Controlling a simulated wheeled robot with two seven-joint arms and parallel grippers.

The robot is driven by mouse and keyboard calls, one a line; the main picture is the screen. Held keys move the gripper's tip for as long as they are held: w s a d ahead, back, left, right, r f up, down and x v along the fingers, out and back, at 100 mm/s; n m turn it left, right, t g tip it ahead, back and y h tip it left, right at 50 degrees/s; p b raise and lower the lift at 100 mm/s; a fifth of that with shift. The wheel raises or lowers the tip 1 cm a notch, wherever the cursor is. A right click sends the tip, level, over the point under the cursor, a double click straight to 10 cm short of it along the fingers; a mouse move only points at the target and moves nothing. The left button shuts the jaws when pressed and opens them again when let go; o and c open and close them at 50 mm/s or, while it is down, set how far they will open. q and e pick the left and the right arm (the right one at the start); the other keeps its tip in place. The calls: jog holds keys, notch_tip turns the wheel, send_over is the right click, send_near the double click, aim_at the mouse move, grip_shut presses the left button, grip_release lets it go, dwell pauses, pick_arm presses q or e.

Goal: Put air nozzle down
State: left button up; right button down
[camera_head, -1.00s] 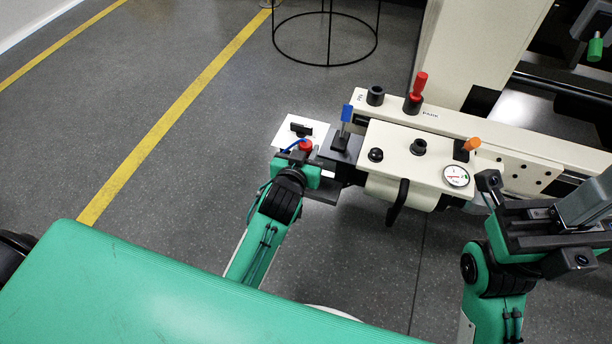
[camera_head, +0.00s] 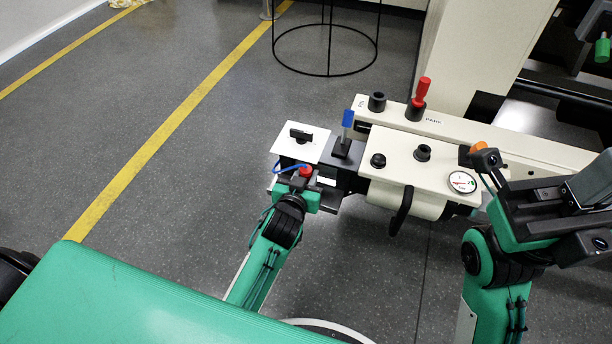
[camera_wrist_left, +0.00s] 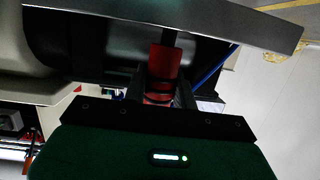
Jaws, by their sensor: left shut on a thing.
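The air nozzle (camera_head: 305,171) is a small red piece by a thin blue hose (camera_head: 287,168) at the near edge of the machine's left end. My left gripper (camera_head: 303,178) is shut on it. In the left wrist view the red nozzle (camera_wrist_left: 165,62) stands between the dark fingers (camera_wrist_left: 166,92), below a grey metal edge that crosses in front. Its tip is hidden, and I cannot tell whether it touches a holder. My right gripper (camera_head: 535,205) is by the machine's right side; its jaw opening is unclear.
A white plate (camera_head: 317,146) with a black handle (camera_head: 301,135) lies beyond the nozzle. A blue-topped lever (camera_head: 347,118), a red lever (camera_head: 423,90), black knobs and a gauge (camera_head: 462,182) stand on the cream machine (camera_head: 400,168).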

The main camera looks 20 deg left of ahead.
pick_arm(q)
jog(key=o, duration=1.1)
jog(key=shift+f, duration=0.1)
jog(key=shift+c, duration=0.2)
